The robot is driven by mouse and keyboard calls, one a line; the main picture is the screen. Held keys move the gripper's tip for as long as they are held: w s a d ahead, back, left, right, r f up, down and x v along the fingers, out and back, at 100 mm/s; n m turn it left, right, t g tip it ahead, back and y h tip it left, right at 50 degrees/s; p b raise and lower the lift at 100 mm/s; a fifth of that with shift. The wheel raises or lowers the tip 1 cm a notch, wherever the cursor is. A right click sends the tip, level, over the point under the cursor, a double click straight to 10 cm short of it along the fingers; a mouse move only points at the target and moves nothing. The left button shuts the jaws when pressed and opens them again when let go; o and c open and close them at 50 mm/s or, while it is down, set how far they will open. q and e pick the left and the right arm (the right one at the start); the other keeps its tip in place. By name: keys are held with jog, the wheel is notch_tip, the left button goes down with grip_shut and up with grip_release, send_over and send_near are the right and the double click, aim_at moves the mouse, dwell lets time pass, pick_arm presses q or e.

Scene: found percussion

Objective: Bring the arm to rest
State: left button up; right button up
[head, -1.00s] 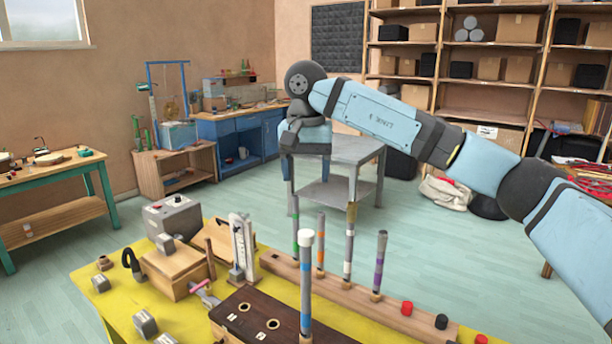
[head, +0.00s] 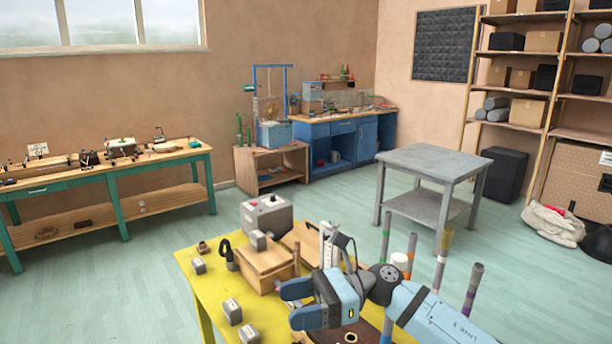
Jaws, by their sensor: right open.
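My right arm (head: 434,314) comes in from the lower right, low in the head view. Its blue and dark gripper (head: 290,303) points left, in front of the yellow table's wooden items. The two blue fingers are apart with nothing between them. The gripper overlaps the view of a dark wooden block (head: 368,333) with holes; I cannot tell its height above it. My left gripper is not in view.
The yellow table (head: 209,300) holds a grey box (head: 267,216), a wooden box (head: 266,262) and several small grey blocks. Upright rods, such as a purple-banded one (head: 472,290), stand near my arm. A grey metal table (head: 435,161) stands behind, with open floor around it.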

jog(key=s+d+f+n+t+h+p, duration=0.1)
jog(key=s+d+f+n+t+h, duration=0.3)
jog(key=f+n+t, duration=0.4)
jog(key=s+d+f+n+t+h+p, duration=0.25)
jog(key=d+f+n+t, duration=0.35)
jog(key=n, duration=0.4)
jog(key=s+d+f+n+t+h, duration=0.2)
jog(key=d+f+n+t+h, duration=0.25)
jog(key=f+n+t, duration=0.35)
jog(key=s+d+f+m+g+h, duration=0.1)
jog(key=s+d+f+m+g, duration=0.2)
jog(key=s, duration=0.3)
jog(key=s+d+f+m+g+h+p, duration=0.1)
jog(key=s+d+f+m+g+h, duration=0.1)
jog(key=s+f, duration=0.4)
jog(key=shift+s+d+m+g, duration=0.6)
jog(key=shift+s+d+m, duration=0.2)
jog(key=shift+m, duration=0.4)
